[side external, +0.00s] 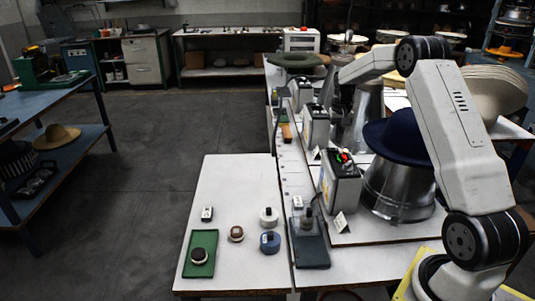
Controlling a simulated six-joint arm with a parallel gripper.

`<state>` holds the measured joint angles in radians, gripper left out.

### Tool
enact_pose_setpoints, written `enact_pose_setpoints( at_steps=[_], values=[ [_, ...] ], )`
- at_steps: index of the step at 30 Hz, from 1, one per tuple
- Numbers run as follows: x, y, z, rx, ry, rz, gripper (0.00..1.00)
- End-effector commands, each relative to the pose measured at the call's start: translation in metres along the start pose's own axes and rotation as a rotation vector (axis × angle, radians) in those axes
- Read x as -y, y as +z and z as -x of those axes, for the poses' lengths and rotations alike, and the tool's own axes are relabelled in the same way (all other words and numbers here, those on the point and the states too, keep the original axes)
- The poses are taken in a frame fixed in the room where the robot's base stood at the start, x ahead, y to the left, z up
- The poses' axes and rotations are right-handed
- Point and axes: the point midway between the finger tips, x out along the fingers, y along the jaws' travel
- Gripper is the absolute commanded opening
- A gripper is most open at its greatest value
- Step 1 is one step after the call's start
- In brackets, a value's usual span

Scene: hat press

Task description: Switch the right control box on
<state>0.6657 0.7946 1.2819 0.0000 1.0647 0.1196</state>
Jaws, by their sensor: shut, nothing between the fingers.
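Three grey control boxes stand in a row along the press table. The near box (342,182) shows a red and a green light on its top. The middle box (316,127) and the far box (300,94) are smaller in view, and their switch positions cannot be made out. Which of them is the right one is not marked legibly. My arm reaches over the presses to the far end of the row. My gripper (326,94) is a small dark shape beside the far box, shut and empty. Its fingertips, and any contact, are too dark to tell.
A metal press with a dark blue hat (398,137) stands beside the near box. A green hat (295,59) lies beyond the far box. A white side table (225,215) holds a green tray (199,272) and small round tools.

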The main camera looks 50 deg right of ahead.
Motion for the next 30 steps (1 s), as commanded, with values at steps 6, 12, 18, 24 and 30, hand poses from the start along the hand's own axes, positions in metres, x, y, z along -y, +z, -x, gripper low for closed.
enact_pose_setpoints(
  at_steps=[6, 12, 18, 24, 30],
  values=[
    [0.0, 0.0, 0.013, -0.001, 0.0, 0.0, 0.0],
    [0.0, 0.0, 0.024, -0.001, 0.0, 0.0, 0.0],
    [0.0, 0.0, 0.031, 0.0, 0.0, 0.0, 0.0],
    [0.0, 0.0, 0.032, 0.0, 0.0, 0.0, 0.0],
    [0.002, 0.001, 0.032, -0.001, 0.0, 0.004, 0.0]
  ],
)
